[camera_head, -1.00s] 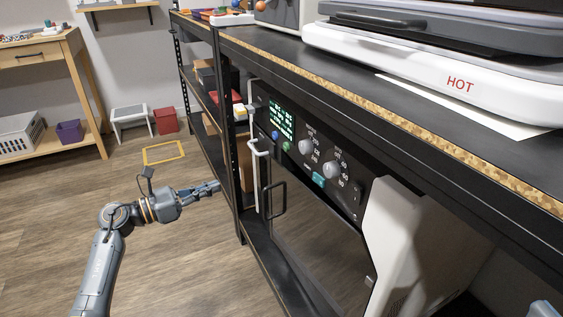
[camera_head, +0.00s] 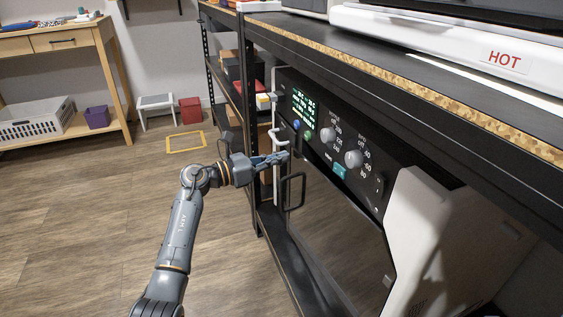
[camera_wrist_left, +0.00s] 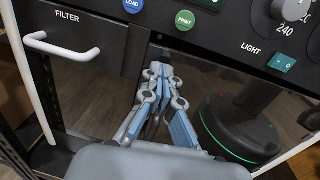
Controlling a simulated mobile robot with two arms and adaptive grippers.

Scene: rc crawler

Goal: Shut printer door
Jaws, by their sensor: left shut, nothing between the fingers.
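The printer is a black-fronted machine with a pale side (camera_head: 440,235) under the bench. Its door (camera_head: 335,240) is a dark glossy panel with a black bar handle (camera_head: 291,190) on its left; I cannot tell for certain whether it stands ajar. My left gripper (camera_head: 284,157) is shut and empty. It is at the printer's upper left front, just above the black handle and by the white handles. In the left wrist view, its fingertips (camera_wrist_left: 160,68) point at the dark front below the blue and green buttons; contact is unclear. My right gripper is out of view.
A FILTER panel with a white handle (camera_wrist_left: 62,48) is left of the fingers. The control panel has knobs (camera_head: 354,158). The bench edge (camera_head: 400,90) overhangs the printer, with a white machine marked HOT (camera_head: 505,58) on top.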

